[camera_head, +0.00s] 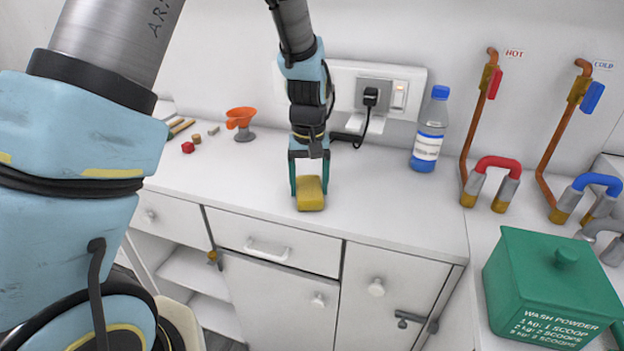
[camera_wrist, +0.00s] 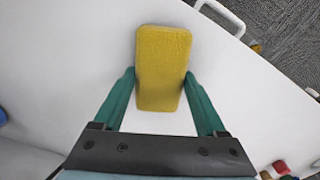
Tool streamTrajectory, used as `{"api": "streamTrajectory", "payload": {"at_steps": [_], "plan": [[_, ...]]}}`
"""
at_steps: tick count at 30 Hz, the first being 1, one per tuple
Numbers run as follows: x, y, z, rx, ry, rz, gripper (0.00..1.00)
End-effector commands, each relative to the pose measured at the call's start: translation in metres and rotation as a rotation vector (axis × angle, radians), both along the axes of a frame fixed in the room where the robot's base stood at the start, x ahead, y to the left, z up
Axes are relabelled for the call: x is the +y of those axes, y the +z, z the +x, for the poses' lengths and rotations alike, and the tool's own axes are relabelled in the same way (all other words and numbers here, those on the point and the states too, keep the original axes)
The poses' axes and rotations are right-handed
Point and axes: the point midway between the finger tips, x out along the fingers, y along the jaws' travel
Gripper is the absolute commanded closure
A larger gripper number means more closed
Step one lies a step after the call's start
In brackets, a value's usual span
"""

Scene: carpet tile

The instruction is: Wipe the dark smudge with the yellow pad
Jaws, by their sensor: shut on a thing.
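The yellow pad (camera_head: 310,196) is between the fingers of my gripper (camera_head: 309,180), at the front part of the white countertop. In the wrist view the yellow pad (camera_wrist: 162,68) sticks out forward from between the green fingers of my gripper (camera_wrist: 160,95), which are shut on it. The pad is at or just above the counter surface; I cannot tell whether it touches. No dark smudge shows in either view; the pad and gripper hide part of the counter.
The white counter (camera_head: 390,205) is clear around the pad. A green wash powder box (camera_head: 550,285) and pipes are at the right.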

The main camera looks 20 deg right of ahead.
Motion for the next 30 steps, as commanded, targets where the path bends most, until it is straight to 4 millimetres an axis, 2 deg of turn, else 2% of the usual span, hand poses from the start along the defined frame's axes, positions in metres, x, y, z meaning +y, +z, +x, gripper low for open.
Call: {"api": "streamTrajectory", "payload": {"at_steps": [8, 21, 30], "plan": [[0.004, 0.001, -0.005, 0.006, -0.001, 0.005, 0.71], [-0.019, 0.003, 0.020, 0.002, -0.001, 0.003, 0.71], [-0.027, 0.003, 0.029, 0.002, 0.000, 0.002, 0.71]]}}
